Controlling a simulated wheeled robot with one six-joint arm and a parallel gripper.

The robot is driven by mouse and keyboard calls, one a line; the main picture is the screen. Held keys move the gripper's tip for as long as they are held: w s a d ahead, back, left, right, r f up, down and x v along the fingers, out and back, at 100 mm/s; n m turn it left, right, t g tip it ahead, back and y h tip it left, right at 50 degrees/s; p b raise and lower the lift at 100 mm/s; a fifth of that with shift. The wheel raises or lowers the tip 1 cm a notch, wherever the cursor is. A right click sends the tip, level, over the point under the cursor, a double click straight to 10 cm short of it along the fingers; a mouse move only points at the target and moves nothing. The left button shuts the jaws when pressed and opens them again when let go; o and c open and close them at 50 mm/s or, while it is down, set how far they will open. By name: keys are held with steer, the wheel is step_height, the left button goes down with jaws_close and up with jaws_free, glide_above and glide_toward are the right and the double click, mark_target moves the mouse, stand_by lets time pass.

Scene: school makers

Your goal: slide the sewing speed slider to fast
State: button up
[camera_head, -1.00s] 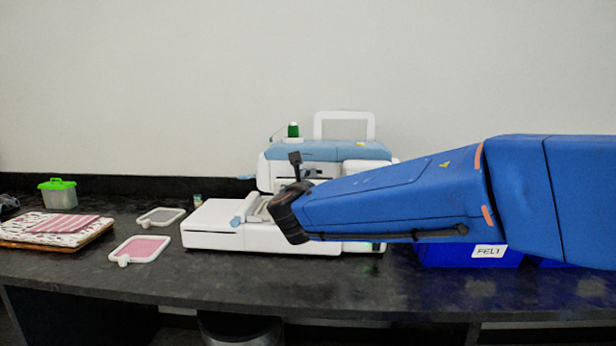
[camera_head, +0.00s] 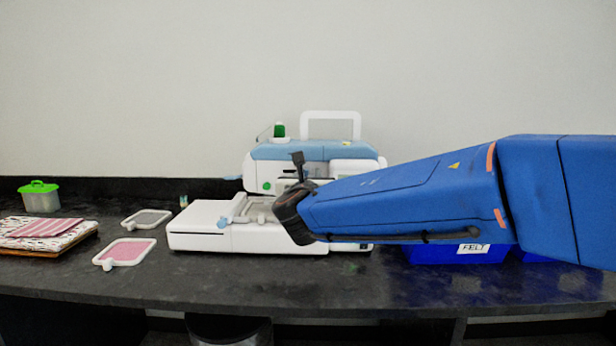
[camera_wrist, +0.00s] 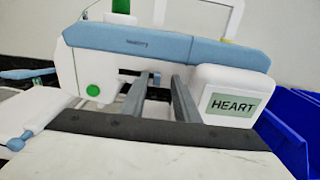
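The sewing machine (camera_head: 318,152) is white with a blue top and stands on the dark counter behind my wrist; it also shows in the wrist view (camera_wrist: 110,42). A green round button (camera_wrist: 92,91) is on its front left, and a screen reading HEART (camera_wrist: 233,105) is on its right. A small blue piece (camera_wrist: 157,78), possibly the speed slider, shows on the front between my fingers; its setting is unclear. My gripper (camera_wrist: 160,77) is open, its two fingers apart and pointing at the machine front. I cannot tell whether they touch it. My wrist hides the fingers in the head view.
Left of the machine lie a pink hoop (camera_head: 124,252), a grey hoop (camera_head: 146,218) and folded fabric (camera_head: 40,231). A green-lidded box (camera_head: 40,198) stands at the far left. A blue FELT bin (camera_head: 430,252) is right of the machine, below my arm.

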steer(key=s, duration=1.7)
steer(key=shift+s+a, duration=0.15)
steer(key=shift+a, duration=0.15)
steer(key=s+d+f+m+g+h, duration=0.25)
steer(key=d+f+m, duration=0.2)
steer(key=d, duration=0.35)
steer(key=s+d+f+m+g+h, duration=0.1)
steer(key=d+f+m+g, duration=0.25)
steer(key=d+m, duration=0.4)
steer(key=s+d+f+m+g+h, duration=0.1)
steer(key=d+f+m+g+h, duration=0.3)
steer(key=d, duration=0.6)
steer(key=s+d+f+m+g+y, duration=0.2)
steer(key=s+d+f+m+y, duration=0.2)
steer(key=s+d+f+m, duration=0.3)
steer(key=s+a+f+m+g+y, duration=0.1)
steer(key=s+a+f+m+y, duration=0.2)
steer(key=s+f+m, duration=0.4)
steer(key=shift+s+f+m+y, duration=0.35)
steer(key=shift+s+m+y, duration=0.2)
steer(key=shift+s+m, duration=1.8)
steer(key=shift+w+m, duration=0.45)
steer(key=shift+w, duration=0.1)
